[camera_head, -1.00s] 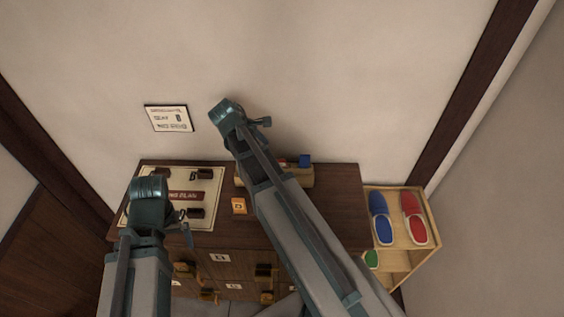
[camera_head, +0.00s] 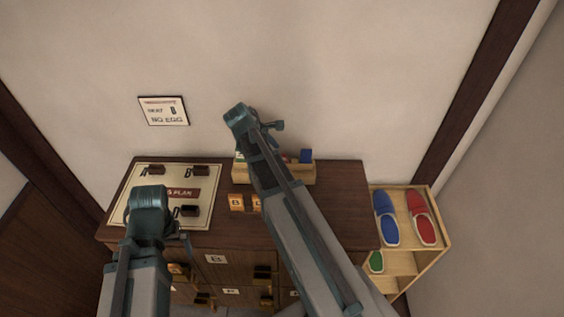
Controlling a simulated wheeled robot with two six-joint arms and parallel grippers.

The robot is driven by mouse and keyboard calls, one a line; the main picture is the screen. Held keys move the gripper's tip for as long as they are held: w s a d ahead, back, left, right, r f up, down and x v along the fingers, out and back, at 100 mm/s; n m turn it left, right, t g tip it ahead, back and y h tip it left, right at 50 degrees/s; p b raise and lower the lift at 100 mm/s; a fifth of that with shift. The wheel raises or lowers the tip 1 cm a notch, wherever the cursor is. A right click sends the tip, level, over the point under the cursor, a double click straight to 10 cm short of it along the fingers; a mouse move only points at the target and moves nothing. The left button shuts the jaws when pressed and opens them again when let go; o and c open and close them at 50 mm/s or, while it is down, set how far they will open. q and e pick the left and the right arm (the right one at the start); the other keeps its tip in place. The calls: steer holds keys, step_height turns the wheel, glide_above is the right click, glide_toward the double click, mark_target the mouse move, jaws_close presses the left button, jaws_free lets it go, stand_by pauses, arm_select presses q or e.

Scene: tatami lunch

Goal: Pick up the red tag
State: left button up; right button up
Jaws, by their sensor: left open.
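A narrow wooden holder (camera_head: 303,175) stands at the back of the dark cabinet top, with a blue tag (camera_head: 305,156) at its right end. My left gripper (camera_head: 184,239) is open, low over the front left of the cabinet, apart from the holder. My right gripper (camera_head: 272,126) is high in front of the wall, above and behind the holder. Its jaws are too small and dark to read.
A cream board (camera_head: 135,190) with dark blocks lies on the cabinet top (camera_head: 340,205) at left. Orange lettered tags (camera_head: 236,202) sit in front of the holder. A shoe shelf (camera_head: 437,262) with slippers stands at right. The cabinet top's right side is clear.

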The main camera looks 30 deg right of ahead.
steer(key=b+x, duration=0.3)
steer(key=x, duration=0.1)
steer(key=shift+s+a+f+b, duration=0.2)
steer(key=shift+s+b, duration=0.1)
steer(key=shift+w+d+f+b, duration=0.1)
steer(key=shift+d+f+b, duration=0.25)
steer(key=shift+f+b, duration=0.05)
steer(key=shift+r, duration=0.1)
jaws_close()
